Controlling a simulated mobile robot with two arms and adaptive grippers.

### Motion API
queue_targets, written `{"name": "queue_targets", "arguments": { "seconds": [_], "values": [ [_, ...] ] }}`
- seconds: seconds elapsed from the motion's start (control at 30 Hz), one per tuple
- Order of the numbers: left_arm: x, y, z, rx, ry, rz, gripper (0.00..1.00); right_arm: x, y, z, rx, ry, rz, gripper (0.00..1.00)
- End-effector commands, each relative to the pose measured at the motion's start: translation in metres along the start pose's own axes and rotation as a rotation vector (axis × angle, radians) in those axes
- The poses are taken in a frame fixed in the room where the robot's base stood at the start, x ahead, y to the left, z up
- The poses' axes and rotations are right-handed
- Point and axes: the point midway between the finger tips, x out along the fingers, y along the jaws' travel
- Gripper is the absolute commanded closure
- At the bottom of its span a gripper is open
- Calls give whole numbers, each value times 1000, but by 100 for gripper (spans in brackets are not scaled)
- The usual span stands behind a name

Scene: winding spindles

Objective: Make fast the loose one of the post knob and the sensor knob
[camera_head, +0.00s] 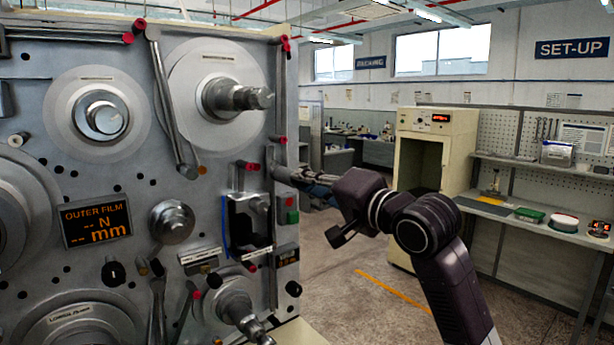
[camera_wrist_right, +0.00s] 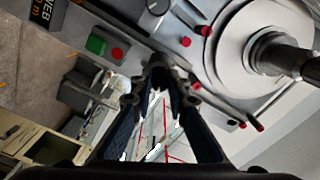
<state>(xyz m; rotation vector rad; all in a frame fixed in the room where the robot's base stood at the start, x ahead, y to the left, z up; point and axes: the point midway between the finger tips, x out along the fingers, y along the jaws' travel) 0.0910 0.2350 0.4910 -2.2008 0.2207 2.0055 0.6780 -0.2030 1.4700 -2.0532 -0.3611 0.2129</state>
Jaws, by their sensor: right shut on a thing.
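My right gripper (camera_head: 284,174) reaches in from the right to the panel's right edge, just above the sensor bracket. Its fingers are shut on a small grey knob, seen between the fingertips (camera_wrist_right: 160,80) in the right wrist view as a dark grey round end (camera_wrist_right: 157,62). In the head view the fingers hide most of this knob, and I cannot tell whether it is the post knob or the sensor knob. The dark U-shaped sensor bracket (camera_head: 236,222) stands below, with a grey knob (camera_head: 260,204) at its right side. My left gripper is not in view.
A button box with a green button (camera_head: 292,217) sits below my gripper. The grey panel (camera_head: 60,165) carries spindles (camera_head: 238,97), a roller (camera_head: 172,222) and red-tipped posts. Open floor (camera_head: 345,270) lies to the right, before a cream cabinet (camera_head: 462,165).

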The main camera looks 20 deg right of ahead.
Motion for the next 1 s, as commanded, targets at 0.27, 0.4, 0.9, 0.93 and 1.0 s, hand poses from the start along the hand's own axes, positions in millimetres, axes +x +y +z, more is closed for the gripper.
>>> {"name": "queue_targets", "arguments": {
  "seconds": [0.27, 0.4, 0.9, 0.93, 1.0],
  "values": [
    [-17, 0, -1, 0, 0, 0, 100, 0, -1, -1, 186, 0, 2, 100],
    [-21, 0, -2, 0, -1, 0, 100, 0, -1, -1, 243, 0, 2, 100],
    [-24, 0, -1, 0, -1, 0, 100, 0, 1, 0, 299, 0, 2, 100],
    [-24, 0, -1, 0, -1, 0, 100, 0, 1, 0, 299, 0, 2, 100],
    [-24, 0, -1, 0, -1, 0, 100, 0, 1, 0, 299, 0, 2, 100]
  ]
}}
